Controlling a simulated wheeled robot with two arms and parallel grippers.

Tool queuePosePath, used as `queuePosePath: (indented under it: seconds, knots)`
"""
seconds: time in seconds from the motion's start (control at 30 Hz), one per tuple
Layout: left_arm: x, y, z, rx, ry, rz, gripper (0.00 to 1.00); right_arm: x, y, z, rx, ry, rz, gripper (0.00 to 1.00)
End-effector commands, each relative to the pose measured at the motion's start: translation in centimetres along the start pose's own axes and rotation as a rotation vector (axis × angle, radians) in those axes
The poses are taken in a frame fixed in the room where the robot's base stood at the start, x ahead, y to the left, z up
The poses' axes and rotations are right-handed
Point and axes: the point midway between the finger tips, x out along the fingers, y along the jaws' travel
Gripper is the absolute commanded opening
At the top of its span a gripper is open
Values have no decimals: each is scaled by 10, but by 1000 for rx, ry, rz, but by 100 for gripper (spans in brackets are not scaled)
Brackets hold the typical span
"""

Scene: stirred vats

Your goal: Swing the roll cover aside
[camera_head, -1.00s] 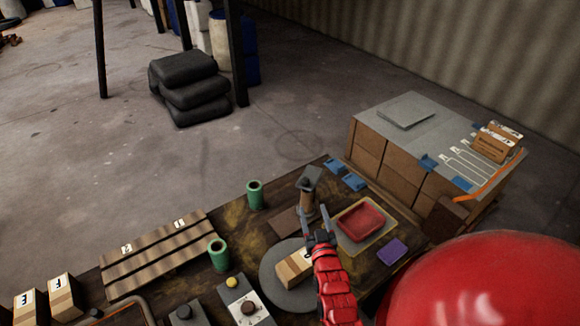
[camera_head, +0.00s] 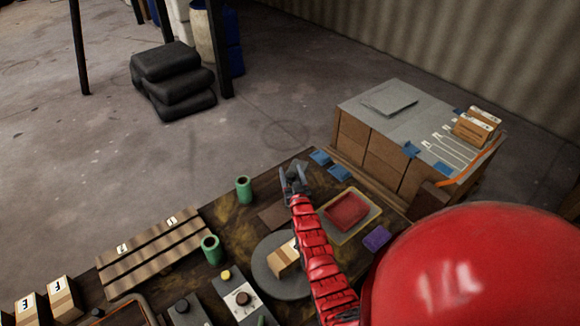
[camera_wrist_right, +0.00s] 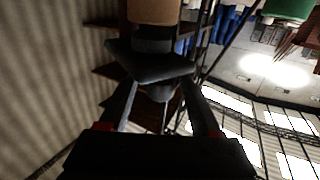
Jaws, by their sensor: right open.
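My right gripper (camera_head: 293,178) is open, at the far part of the dark wooden table. It largely hides the small upright stand with a dark top there. In the right wrist view, a dark, flat-sided piece (camera_wrist_right: 150,66) lies across the space just beyond the open fingers (camera_wrist_right: 163,105). A grey neck and a tan block (camera_wrist_right: 153,10) show past it. I cannot tell which of these parts is the roll cover, or whether the fingers touch it. My left gripper is not in view.
A yellow-edged tray with a red dish (camera_head: 347,212) lies right of my right arm. A grey disc (camera_head: 262,268) with a box (camera_head: 284,262) lies below it. Green cups (camera_head: 243,189) and a slatted rack (camera_head: 150,250) stand left. A large red dome fills the lower right.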

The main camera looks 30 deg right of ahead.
Motion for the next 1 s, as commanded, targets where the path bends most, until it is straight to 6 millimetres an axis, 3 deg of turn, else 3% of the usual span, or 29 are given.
queuePosePath:
  seconds: [0.3, 0.63, 1.0]
  knots:
    - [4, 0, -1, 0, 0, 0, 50, 19, 0, -1, -1, 0, 0, 65]
    - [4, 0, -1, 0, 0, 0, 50, 20, 0, -1, 0, 1, 0, 65]
    - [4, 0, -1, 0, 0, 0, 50, 20, 0, -1, 0, 1, 0, 0]
